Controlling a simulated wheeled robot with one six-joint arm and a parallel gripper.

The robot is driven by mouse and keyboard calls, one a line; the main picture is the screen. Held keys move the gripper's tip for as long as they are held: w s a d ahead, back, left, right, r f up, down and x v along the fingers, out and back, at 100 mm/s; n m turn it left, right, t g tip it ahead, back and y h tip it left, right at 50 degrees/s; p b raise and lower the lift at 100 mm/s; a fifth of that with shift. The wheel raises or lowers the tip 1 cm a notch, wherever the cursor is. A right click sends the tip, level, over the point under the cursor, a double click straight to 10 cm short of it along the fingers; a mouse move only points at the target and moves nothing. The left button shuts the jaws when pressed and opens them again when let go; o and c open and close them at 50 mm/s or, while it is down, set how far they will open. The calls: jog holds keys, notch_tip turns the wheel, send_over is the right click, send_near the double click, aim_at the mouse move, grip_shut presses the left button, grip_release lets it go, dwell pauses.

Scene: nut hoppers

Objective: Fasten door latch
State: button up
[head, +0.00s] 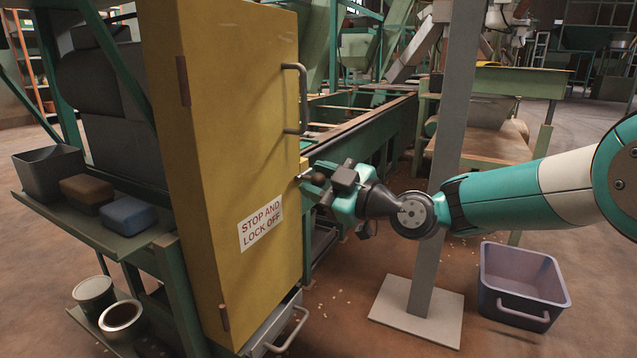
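The yellow door (225,120) stands upright and looks closed, with a "STOP AND LOCK OFF" sign (261,223) low on its face. A grey bar handle (302,98) is on its upper right side. A small yellow latch block (304,164) and a dark round knob (318,177) sit at the door's right edge, below the handle. My gripper (314,184) reaches in from the right, its fingertips at the latch and close around or beside the knob. The fingers overlap the latch parts, so whether they grip the knob is not clear. The latch bar is mostly hidden.
A grey post (447,130) on a pale base plate stands just behind my arm. A purple bin (522,285) is on the floor at right. A green shelf (100,235) at left holds a dark bin and two blocks. A lower drawer handle (290,330) juts out below the door.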

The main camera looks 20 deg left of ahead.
jog(key=shift+o, duration=0.9)
jog(key=shift+d, duration=0.3)
jog(key=p+v, duration=0.2)
jog(key=v, duration=1.5)
jog(key=shift+s+r+p, duration=0.1)
jog(key=shift+p, duration=0.25)
